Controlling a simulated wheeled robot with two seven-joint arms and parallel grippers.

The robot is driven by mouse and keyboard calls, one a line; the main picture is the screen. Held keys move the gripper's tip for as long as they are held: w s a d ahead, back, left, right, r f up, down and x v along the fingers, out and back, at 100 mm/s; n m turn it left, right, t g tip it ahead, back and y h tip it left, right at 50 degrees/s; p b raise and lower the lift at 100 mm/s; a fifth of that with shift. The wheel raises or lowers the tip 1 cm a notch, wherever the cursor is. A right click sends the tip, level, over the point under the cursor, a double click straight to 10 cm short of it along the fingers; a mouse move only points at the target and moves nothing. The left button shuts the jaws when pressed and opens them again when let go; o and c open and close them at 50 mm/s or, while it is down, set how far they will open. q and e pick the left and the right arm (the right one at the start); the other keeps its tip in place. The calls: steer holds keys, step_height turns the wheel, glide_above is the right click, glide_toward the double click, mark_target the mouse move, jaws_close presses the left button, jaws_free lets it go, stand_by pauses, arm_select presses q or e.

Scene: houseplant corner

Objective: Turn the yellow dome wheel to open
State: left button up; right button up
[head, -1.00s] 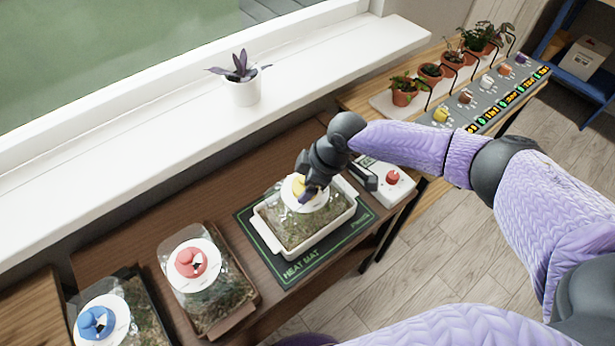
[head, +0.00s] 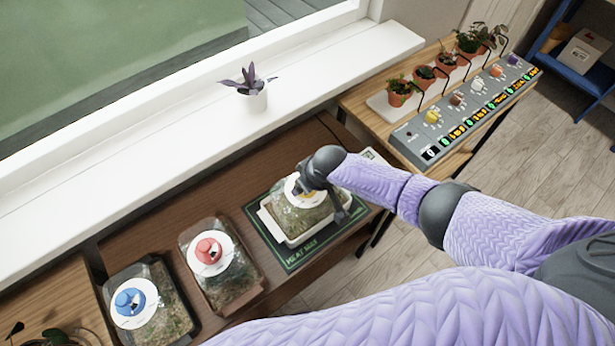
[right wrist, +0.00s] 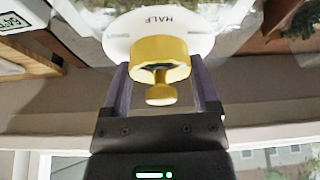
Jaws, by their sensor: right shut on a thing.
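The yellow dome wheel (right wrist: 160,62) sits on a white round dial plate on the clear dome over the cream tray (head: 263,214). The right wrist view shows the plate (right wrist: 160,22) with the word HALF. My right gripper (right wrist: 160,88) has one finger on each side of the wheel and is shut on it. In the head view my right gripper (head: 306,186) covers part of the yellow wheel (head: 292,190). How far the wheel is turned is hard to tell. My left gripper is not in view.
The tray stands on a green heat mat (head: 290,262). Domes with a red wheel (head: 208,250) and a blue wheel (head: 130,301) stand to the left. A white potted plant (head: 254,98) is on the sill. A grey control panel (head: 428,148) and several pots are at right.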

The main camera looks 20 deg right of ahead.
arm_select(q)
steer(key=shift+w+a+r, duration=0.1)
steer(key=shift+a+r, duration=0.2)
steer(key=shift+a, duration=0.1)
arm_select(e)
steer(key=shift+m, duration=0.3)
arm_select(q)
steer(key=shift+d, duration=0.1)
arm_select(e)
steer(key=o, duration=1.1)
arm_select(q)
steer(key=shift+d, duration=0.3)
arm_select(e)
steer(key=shift+r+p, duration=0.3)
steer(key=shift+p, duration=0.15)
arm_select(q)
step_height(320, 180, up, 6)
steer(key=p, duration=0.5)
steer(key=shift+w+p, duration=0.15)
steer(key=shift+p, duration=0.15)
arm_select(e)
steer(key=v, duration=0.9)
steer(key=shift+s+r, duration=0.1)
steer(key=shift+s, duration=0.15)
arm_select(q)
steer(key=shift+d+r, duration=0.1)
